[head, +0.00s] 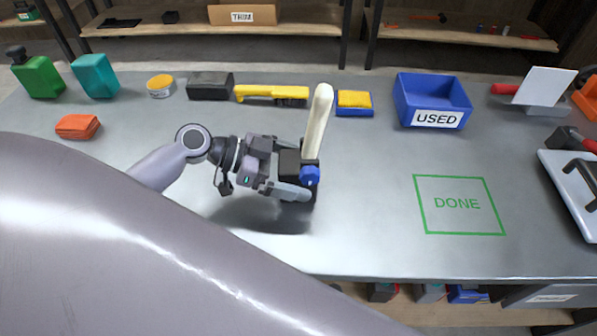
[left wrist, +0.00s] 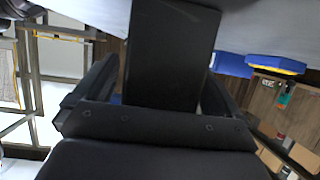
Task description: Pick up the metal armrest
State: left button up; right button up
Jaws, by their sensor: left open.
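My left gripper (head: 290,172) is over the middle of the grey table. It is open around or close against a black block (head: 289,162); I cannot tell if it touches. A long cream bar (head: 318,118) rises from beside the block, and a small blue knob (head: 310,175) is at its lower end. These may be parts of the armrest, but I see no clearly metal armrest. In the left wrist view a dark slab (left wrist: 170,55) stands between the black fingers, hiding what lies beyond. My right gripper is not in view.
A blue USED bin (head: 437,119) stands at the back right, and a green DONE outline (head: 458,204) marks bare table. Along the back are a yellow tool (head: 272,93), a black box (head: 210,85) and a blue-yellow sponge (head: 354,101). A pale tray (head: 567,180) sits at the right edge.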

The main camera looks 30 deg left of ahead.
pick_arm(q)
jog(key=shift+w+d+f, duration=0.15)
jog(key=shift+w+d, duration=0.05)
jog(key=shift+d, duration=0.05)
jog(key=c, duration=1.6)
